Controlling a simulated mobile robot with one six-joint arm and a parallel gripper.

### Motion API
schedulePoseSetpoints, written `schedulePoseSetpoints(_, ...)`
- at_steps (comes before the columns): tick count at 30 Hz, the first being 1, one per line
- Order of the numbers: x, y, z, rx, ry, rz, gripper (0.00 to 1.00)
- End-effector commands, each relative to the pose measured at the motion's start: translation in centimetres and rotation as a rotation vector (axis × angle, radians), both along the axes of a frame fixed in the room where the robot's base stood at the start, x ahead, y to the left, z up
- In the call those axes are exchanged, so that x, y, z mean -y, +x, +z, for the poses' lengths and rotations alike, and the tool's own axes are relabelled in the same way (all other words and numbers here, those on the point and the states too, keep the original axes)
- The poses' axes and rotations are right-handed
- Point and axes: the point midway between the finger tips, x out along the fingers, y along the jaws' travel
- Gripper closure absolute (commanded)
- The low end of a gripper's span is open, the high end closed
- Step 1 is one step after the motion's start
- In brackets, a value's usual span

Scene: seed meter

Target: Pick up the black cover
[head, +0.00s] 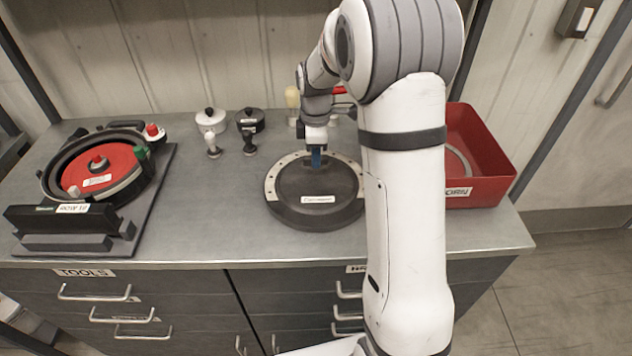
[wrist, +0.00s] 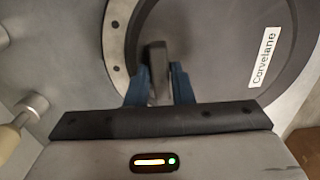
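The black cover (head: 318,186) is a round dark disc with a white label, lying flat on the bench. It also fills much of the wrist view (wrist: 215,60), with a label reading "Corvelane". A short upright grip (wrist: 158,72) stands on it. My gripper (head: 316,158) points down over the cover's back part. Its two blue fingers (wrist: 160,82) are on either side of the grip, close against it with no clear gap. The fingertips' lower ends are partly hidden. A pale ring with holes (head: 271,183) shows along the cover's left and back edge.
A red bin (head: 492,188) stands to the right. A device with a red disc (head: 98,168) sits on a dark base at the left. Small pots (head: 211,120) and knobbed tools (head: 249,142) stand behind the cover.

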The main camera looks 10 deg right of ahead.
Motion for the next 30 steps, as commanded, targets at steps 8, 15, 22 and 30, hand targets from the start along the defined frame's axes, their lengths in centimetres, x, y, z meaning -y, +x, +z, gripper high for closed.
schedulePoseSetpoints(8,0.0,0.0,0.0,0.0,0.0,-0.001,1.0)
schedulePoseSetpoints(15,0.1,0.0,0.1,0.001,0.0,-0.001,1.0)
schedulePoseSetpoints(22,0.1,0.1,2.8,0.007,0.0,-0.001,1.0)
schedulePoseSetpoints(30,0.1,0.1,8.0,0.004,0.0,-0.002,1.0)
